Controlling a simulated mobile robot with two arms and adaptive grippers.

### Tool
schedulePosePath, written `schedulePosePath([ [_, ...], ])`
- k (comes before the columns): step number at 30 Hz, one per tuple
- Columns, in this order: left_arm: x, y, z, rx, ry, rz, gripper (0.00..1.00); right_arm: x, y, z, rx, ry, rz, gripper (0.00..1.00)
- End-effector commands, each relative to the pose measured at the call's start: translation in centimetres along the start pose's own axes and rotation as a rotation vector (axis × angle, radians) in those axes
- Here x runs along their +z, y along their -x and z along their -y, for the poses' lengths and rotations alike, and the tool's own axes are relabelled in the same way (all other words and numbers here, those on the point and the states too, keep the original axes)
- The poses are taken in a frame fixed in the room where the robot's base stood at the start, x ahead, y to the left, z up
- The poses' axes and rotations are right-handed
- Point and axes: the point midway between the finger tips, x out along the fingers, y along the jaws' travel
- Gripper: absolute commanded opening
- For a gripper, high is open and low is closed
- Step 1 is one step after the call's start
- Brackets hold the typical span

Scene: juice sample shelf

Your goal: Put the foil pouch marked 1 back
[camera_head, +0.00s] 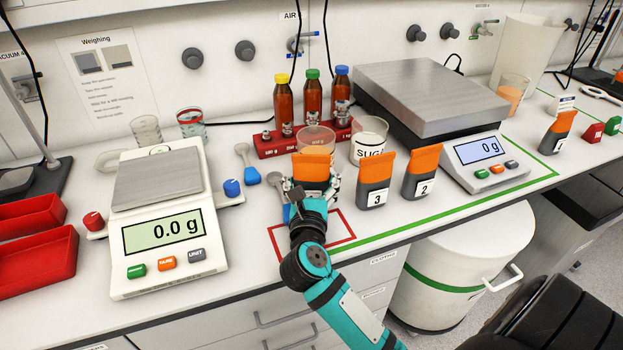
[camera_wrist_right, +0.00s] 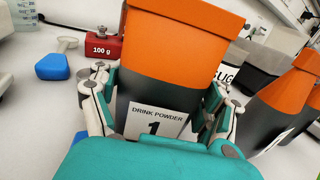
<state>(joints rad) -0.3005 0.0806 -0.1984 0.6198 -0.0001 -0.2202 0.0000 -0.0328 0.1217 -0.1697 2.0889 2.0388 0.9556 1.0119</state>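The foil pouch marked 1 (camera_head: 314,170) is orange on top and dark below, with a white "DRINK POWDER 1" label (camera_wrist_right: 155,122) in the wrist view. My right gripper (camera_head: 312,188) has a finger on each side of the pouch, and both appear to press on it. In the wrist view the pouch stands upright between the fingers (camera_wrist_right: 160,92). Its bottom is hidden, so I cannot tell whether it touches the bench. A red outline (camera_head: 335,245) on the bench lies below and partly behind my gripper. My left gripper is not in view.
Pouches marked 3 (camera_head: 376,180) and 2 (camera_head: 422,172) stand close to the right. Behind are a glass beaker (camera_head: 316,137), the sugar jar (camera_head: 368,141) and a red weight rack (camera_head: 270,148). A scale (camera_head: 170,240) stands left, with a blue-handled scoop (camera_head: 248,172) beside it.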

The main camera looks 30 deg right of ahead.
Motion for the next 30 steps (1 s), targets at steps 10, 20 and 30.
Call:
schedulePosePath([
  [10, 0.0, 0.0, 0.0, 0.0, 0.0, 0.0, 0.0, 0.0, 0.0, 0.0, 0.0, 0.0, 0.001, 0.98],
  [20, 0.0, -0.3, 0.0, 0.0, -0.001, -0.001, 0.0, 0.1, 1.9, -0.1, 0.003, -0.002, -0.002, 0.98],
  [30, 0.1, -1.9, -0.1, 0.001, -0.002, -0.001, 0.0, -0.1, 9.0, 0.0, 0.001, -0.002, -0.003, 0.98],
])
